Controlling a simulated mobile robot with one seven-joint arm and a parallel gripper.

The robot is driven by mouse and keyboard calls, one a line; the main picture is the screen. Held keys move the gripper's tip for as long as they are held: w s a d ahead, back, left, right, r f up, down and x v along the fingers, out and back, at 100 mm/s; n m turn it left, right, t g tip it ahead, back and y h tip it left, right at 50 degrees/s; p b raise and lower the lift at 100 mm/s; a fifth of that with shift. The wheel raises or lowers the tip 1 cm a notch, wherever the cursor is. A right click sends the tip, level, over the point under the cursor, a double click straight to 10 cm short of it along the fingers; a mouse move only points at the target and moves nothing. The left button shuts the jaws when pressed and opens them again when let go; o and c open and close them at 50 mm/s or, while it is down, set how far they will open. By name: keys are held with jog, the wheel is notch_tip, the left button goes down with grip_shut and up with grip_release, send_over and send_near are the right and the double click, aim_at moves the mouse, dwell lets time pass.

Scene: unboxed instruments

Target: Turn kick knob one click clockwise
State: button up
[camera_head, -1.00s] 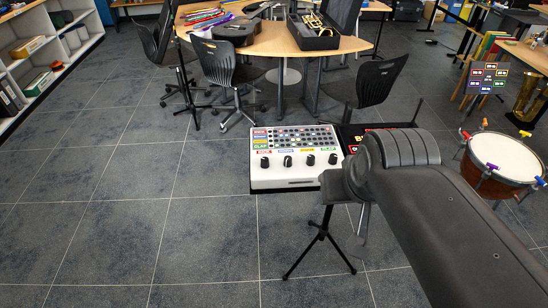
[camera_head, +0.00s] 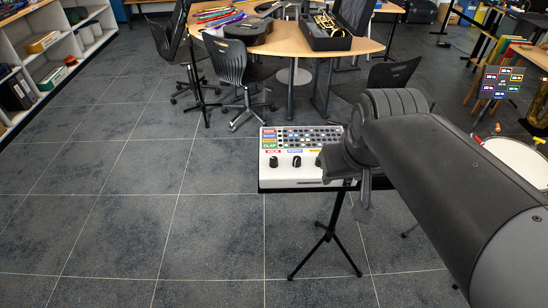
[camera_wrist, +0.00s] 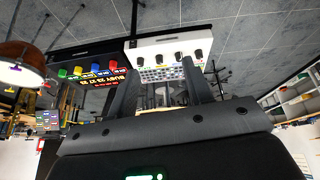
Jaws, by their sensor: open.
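The white drum machine (camera_head: 262,180) stands on a dark tripod stand in the head view, its right part hidden behind my arm. The kick knob (camera_head: 273,161) is the black knob at its left, below a red label. A second knob (camera_head: 297,162) sits just right of it. The machine shows upside down in the wrist view (camera_wrist: 146,43), where the kick knob (camera_wrist: 198,54) appears at the right end of the knob row. My gripper (camera_wrist: 159,70) is open, its two fingers apart with nothing held. In the head view my arm hides most of it.
A dark box with colored knobs and a lit red display (camera_wrist: 98,76) stands beside the drum machine. A drum (camera_head: 518,160) is at the right. Chairs and a wooden table (camera_head: 275,42) stand behind. The floor at the left is clear.

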jog(key=w+a+n+g, duration=0.1)
jog(key=w+a+n, duration=0.1)
jog(key=w, duration=0.5)
jog(key=n+g, duration=0.4)
jog(key=n, duration=0.2)
send_over(274, 159)
notch_tip(274, 159, down, 12)
jog(key=f, duration=0.1)
notch_tip(274, 159, down, 10)
jog(key=shift+w+r, duration=0.1)
jog(key=c, duration=1)
